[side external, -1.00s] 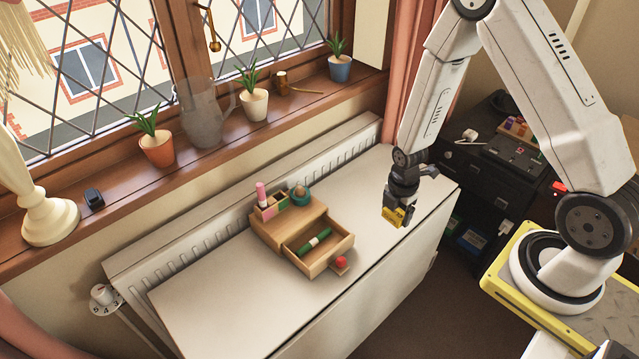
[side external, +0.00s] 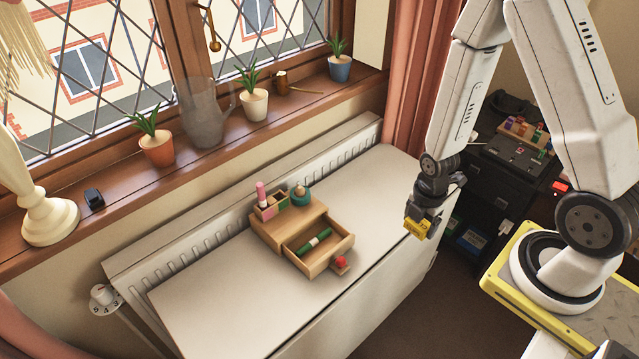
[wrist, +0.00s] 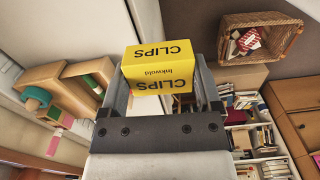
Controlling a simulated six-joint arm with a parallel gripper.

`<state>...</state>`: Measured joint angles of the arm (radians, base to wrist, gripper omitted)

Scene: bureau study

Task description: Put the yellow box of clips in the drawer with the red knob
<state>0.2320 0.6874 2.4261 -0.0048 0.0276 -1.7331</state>
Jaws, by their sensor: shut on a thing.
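My gripper (side external: 424,207) is shut on the yellow box of clips (side external: 416,228) and holds it in the air near the right end of the white tabletop. In the wrist view the yellow box (wrist: 158,66) sits between the two fingers, with "CLIPS" printed on it. The small wooden desk organiser (side external: 268,231) stands on the tabletop to the left of my gripper. Its drawer (side external: 336,249) is pulled open and holds a green marker-like item (side external: 314,240). The red knob (side external: 341,261) is on the drawer's front. The box is apart from the drawer.
The white tabletop (side external: 230,305) is clear around the organiser. Potted plants (side external: 157,148) and a glass jug (side external: 205,115) stand on the windowsill behind. A dark cabinet (side external: 505,175) stands at the right. The wrist view shows a wicker basket (wrist: 285,45) and bookshelves below.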

